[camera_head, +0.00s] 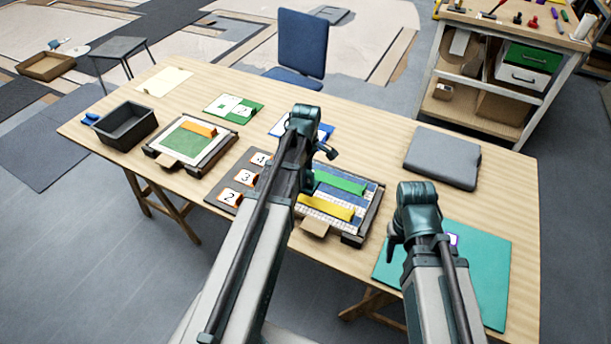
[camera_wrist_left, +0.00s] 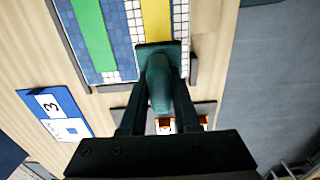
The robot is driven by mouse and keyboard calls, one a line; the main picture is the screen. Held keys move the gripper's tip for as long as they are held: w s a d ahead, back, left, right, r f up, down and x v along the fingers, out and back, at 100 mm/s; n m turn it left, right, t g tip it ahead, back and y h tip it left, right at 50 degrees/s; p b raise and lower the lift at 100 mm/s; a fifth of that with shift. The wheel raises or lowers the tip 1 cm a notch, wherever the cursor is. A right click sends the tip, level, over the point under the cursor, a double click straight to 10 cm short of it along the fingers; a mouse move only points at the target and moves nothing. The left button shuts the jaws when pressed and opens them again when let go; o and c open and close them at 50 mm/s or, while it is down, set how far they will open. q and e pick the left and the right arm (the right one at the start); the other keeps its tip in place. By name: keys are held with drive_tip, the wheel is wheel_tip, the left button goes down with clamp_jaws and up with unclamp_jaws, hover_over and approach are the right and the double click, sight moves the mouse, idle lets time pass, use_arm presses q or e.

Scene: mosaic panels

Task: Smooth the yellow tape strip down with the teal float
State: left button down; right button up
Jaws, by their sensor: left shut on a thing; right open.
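The yellow tape strip (camera_head: 328,207) lies along the blue-and-white mosaic panel (camera_head: 375,200) in the head view. It also shows in the left wrist view (camera_wrist_left: 156,20). My left gripper (camera_wrist_left: 160,108) is shut on the handle of the teal float (camera_wrist_left: 159,80). The float's plate covers one end of the yellow strip in that view; I cannot tell if they touch. In the head view my left arm hides the float and part of the panel. My right gripper (camera_head: 394,242) is open and empty over the teal mat (camera_head: 482,262).
A green strip (camera_head: 340,182) lies parallel to the yellow one. Numbered tiles (camera_head: 246,177) sit left of the panel. A smaller panel with an orange strip (camera_head: 199,129), a dark bin (camera_head: 124,126) and a grey case (camera_head: 442,158) stand on the table.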

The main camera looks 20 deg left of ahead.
use_arm(q)
drive_tip(key=shift+r, duration=0.1)
wheel_tip(320, 180, up, 3)
drive_tip(key=p, duration=0.3)
idle(0.3)
drive_tip(key=shift+w, duration=0.1)
idle(0.4)
